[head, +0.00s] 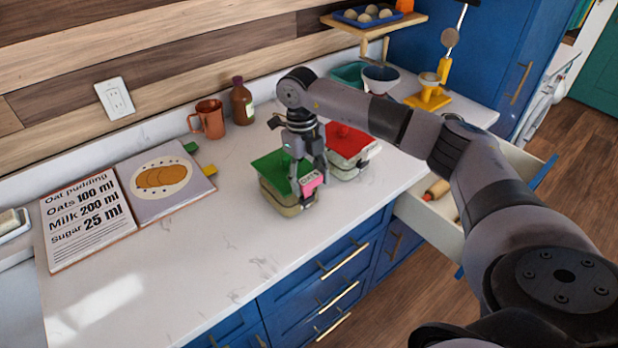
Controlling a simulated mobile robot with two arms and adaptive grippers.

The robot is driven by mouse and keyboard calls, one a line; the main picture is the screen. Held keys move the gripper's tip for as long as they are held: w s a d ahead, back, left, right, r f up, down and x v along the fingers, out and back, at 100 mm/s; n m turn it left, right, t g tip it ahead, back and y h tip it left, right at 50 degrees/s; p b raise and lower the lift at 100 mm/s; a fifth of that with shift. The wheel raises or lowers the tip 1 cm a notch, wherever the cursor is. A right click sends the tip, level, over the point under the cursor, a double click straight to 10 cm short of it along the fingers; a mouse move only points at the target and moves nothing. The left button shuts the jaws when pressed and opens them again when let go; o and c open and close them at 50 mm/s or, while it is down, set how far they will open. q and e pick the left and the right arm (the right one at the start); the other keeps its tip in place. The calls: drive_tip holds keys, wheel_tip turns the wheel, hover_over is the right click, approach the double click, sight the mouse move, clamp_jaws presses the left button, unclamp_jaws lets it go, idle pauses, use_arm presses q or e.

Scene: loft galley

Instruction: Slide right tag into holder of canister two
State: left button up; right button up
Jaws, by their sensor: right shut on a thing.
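A pink tag (311,185) with dark lettering that seems to read "OATS" is held in my right gripper (309,184). The gripper points down and is shut on the tag at the front right side of the green-lidded canister (284,197). The tag overlaps the canister's front in this view; I cannot tell whether it touches the canister or sits in a holder. A red-lidded canister (348,145) stands just behind and to the right, partly hidden by my right arm. Neither canister's number nor holder can be made out. My left gripper is not in view.
An open cookbook (92,230) lies left on the white counter (190,265). A copper mug (208,118) and brown bottle (241,103) stand at the back. Bowls (381,80) and a yellow scale (428,98) stand back right. A drawer (432,215) is open below. The front-left counter is clear.

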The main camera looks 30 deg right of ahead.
drive_tip(key=shift+s+a+f, duration=0.15)
drive_tip(key=shift+s+f, duration=0.05)
drive_tip(key=shift+f, duration=0.25)
drive_tip(key=shift+s+a+f, duration=0.15)
drive_tip(key=shift+f, duration=0.3)
drive_tip(key=shift+c, duration=1.1)
drive_tip(key=o, duration=1.4)
drive_tip(key=shift+w, duration=0.35)
drive_tip(key=shift+o, duration=0.7)
drive_tip(key=shift+r, duration=0.1)
drive_tip(key=shift+o, duration=0.2)
drive_tip(key=shift+d, duration=0.1)
drive_tip(key=o, duration=0.4)
drive_tip(key=shift+d, duration=0.1)
drive_tip(key=shift+c, duration=0.2)
drive_tip(key=shift+r, duration=0.15)
